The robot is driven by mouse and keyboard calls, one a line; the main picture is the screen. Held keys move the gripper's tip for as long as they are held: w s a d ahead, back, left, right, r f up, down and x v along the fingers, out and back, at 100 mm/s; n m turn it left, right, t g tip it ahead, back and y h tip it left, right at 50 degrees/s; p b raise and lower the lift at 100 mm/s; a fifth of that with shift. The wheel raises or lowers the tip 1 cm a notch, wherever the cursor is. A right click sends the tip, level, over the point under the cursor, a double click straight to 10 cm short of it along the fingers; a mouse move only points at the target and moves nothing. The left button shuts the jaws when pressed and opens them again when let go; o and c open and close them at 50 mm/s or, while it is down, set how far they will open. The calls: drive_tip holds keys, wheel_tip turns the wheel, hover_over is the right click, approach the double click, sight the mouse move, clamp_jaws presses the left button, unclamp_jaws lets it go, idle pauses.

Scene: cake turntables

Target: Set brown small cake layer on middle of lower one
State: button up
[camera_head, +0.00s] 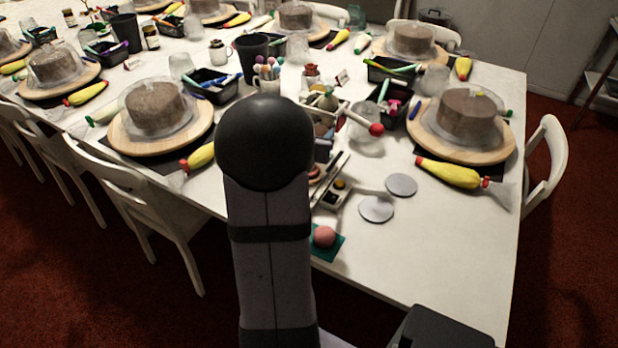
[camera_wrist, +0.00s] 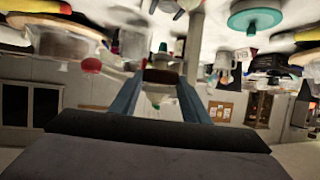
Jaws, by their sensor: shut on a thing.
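My gripper (camera_wrist: 160,82) shows in the wrist view as two blue-grey fingers with a small brown piece (camera_wrist: 161,76) between them, which looks like the brown small cake layer. Its outline is partly hidden. In the head view my arm hides most of the gripper. A small cluster with a pale olive top (camera_head: 327,101) and brownish parts stands just right of my arm's dark round joint. I cannot tell the lower layer apart in it, nor whether the held piece touches it.
A red ball on a stick (camera_head: 376,129) is close right of the cluster. Two grey discs (camera_head: 401,185) and a pink ball on a green square (camera_head: 324,237) lie nearer. A domed cake on a wooden board (camera_head: 467,115) stands right. The white table's front right is clear.

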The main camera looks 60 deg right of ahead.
drive_tip(key=shift+w+a+f+b, duration=0.3)
drive_tip(key=shift+w+a+b, duration=0.1)
drive_tip(key=shift+w, duration=0.15)
drive_tip(key=shift+w+a+f+b, duration=0.25)
drive_tip(key=shift+w+a+b, duration=0.1)
drive_tip(key=shift+w, duration=0.2)
drive_tip(key=shift+f+b, duration=0.75)
drive_tip(key=shift+f, duration=4.25)
drive_tip(key=shift+f, duration=0.15)
drive_tip(key=o, duration=1)
drive_tip(key=shift+r, duration=0.2)
drive_tip(key=shift+v, duration=3.75)
drive_tip(key=shift+s, duration=0.15)
